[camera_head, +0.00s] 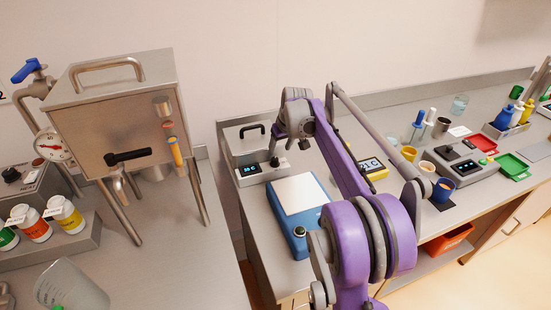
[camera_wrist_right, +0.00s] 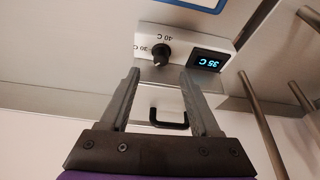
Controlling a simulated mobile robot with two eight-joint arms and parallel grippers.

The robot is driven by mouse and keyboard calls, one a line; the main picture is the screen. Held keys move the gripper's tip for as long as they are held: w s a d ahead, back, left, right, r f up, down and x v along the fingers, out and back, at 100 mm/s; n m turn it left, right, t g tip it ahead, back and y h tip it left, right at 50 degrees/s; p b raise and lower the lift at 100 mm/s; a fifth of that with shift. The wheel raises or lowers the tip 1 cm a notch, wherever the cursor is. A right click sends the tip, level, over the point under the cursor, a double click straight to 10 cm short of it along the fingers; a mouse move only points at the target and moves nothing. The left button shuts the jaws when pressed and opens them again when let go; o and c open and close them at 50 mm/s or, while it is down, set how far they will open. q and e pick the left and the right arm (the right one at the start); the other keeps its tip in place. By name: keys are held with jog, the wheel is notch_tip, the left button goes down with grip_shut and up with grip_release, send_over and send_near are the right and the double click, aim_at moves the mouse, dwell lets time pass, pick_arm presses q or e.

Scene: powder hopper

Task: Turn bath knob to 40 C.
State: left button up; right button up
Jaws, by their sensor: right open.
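The bath (camera_head: 243,150) is a grey steel box with a black lid handle, at the left end of the right-hand bench. Its white control panel (camera_wrist_right: 147,36) carries a lit display (camera_wrist_right: 206,61) that reads 35 C, upside down in the wrist view. The black bath knob (camera_wrist_right: 160,54) is beside the display, with 30 C and 40 C marks around it. My right gripper (camera_wrist_right: 159,74) is open and empty, its two fingertips on either side of and just short of the knob. In the head view my arm partly covers this area. My left gripper is not in view.
A blue device with a white plate (camera_head: 300,195) stands in front of the bath. A yellow meter (camera_head: 372,167) reading 21 C is behind my arm. The steel hopper (camera_head: 120,110) stands on the left bench. Cups and trays crowd the right bench.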

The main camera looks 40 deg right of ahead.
aim_at(275, 159)
jog(key=x, duration=0.7)
jog(key=shift+w+a+f, duration=0.1)
jog(key=shift+w+f, duration=0.05)
jog(key=shift+w, duration=0.05)
grip_shut()
